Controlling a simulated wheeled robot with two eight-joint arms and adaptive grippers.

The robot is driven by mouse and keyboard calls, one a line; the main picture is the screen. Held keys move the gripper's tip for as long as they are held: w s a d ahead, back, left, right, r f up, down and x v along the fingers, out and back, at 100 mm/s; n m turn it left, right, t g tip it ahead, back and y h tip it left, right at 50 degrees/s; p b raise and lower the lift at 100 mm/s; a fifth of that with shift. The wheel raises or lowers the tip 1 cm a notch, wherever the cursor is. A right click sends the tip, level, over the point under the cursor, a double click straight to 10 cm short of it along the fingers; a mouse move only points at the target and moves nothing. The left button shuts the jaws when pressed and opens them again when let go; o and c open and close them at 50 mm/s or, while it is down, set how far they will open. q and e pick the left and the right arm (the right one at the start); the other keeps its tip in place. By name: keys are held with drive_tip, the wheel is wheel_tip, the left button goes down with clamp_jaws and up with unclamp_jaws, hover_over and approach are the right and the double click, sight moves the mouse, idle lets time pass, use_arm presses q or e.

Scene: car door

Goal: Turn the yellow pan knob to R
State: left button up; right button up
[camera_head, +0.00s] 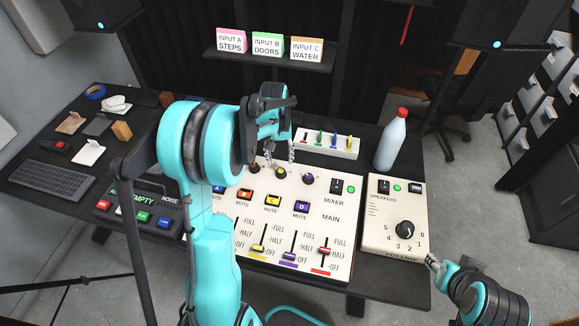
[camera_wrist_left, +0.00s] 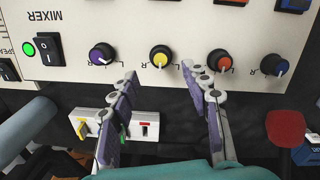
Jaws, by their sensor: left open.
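The yellow pan knob (camera_head: 281,172) is a round black knob with a yellow cap in the top row of the cream mixer panel (camera_head: 335,222). It also shows in the left wrist view (camera_wrist_left: 161,57), with small letters beside it. My left gripper (camera_head: 280,158) is open, just behind and above this knob. In the left wrist view, its two fingertips (camera_wrist_left: 160,73) lie on either side of the yellow knob, with a gap; contact cannot be told. The knob's exact pointer direction is too small to read. My right gripper (camera_head: 432,262) is at the lower right, beside the speaker panel.
A purple knob (camera_wrist_left: 102,54) and a red knob (camera_wrist_left: 220,61) flank the yellow one closely. A blue knob (camera_wrist_left: 274,65) is farther right. A bottle (camera_head: 391,140) stands at the back right.

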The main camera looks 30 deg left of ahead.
sight(281, 170)
use_arm(q)
wheel_tip(281, 170, down, 6)
drive_tip(key=shift+f+b, duration=0.15)
drive_tip(key=shift+b, duration=0.8)
clamp_jaws()
